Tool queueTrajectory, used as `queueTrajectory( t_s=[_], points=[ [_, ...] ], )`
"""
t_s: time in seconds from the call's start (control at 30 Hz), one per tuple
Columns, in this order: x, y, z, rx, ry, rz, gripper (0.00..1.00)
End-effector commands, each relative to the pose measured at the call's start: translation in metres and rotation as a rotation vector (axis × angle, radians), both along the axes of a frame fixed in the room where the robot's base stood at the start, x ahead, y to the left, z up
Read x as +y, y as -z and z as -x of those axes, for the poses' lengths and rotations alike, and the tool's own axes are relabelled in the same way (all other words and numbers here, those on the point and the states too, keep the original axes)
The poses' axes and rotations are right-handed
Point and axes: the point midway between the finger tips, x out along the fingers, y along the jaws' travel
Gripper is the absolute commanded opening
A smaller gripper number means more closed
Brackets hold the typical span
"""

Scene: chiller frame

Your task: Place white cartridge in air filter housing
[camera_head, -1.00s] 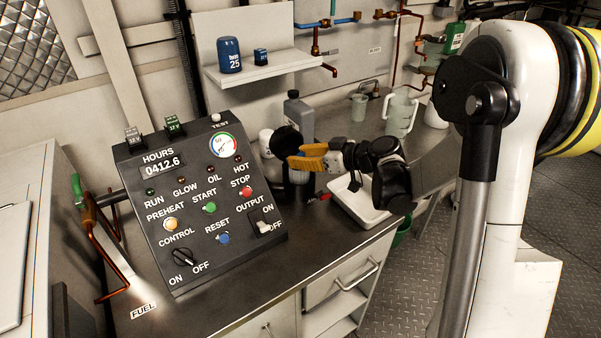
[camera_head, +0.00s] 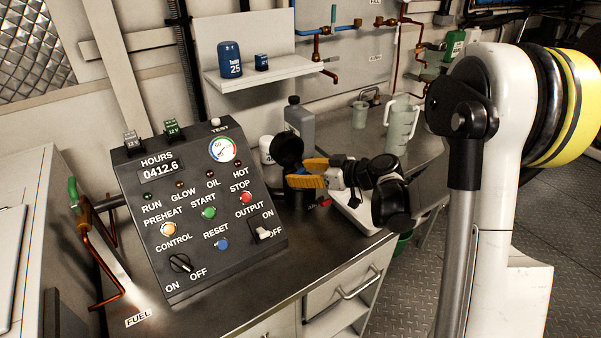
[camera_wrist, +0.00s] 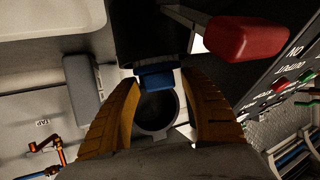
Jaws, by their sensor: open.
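My gripper (camera_head: 304,171) has its orange fingers spread beside a black cylindrical body, which I take as the air filter housing (camera_head: 297,196), with a round black lid-like part (camera_head: 288,150) above it. In the wrist view my open gripper (camera_wrist: 158,105) has its fingers on either side of a dark round cup-shaped part (camera_wrist: 156,108). A blue band (camera_wrist: 155,78) and a black cylinder lie beyond it. I cannot make out the white cartridge for certain; a white round object (camera_head: 266,150) stands behind the control panel, apart from my gripper.
The control panel (camera_head: 205,215) stands left of my gripper on the metal counter (camera_head: 265,285). A grey bottle (camera_head: 299,122) stands behind, and a white tray (camera_head: 362,213) lies to the right. In the wrist view a red handle (camera_wrist: 245,39) is close by.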

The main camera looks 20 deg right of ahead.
Motion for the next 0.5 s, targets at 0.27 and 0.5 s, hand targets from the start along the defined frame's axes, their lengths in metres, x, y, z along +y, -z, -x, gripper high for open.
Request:
queueTrajectory(
  t_s=[0.27,0.5],
  points=[
    [-0.024,-0.020,0.026,0.000,0.005,0.000,0.53],
    [-0.056,-0.040,0.063,0.000,0.004,0.000,0.53]
  ],
)
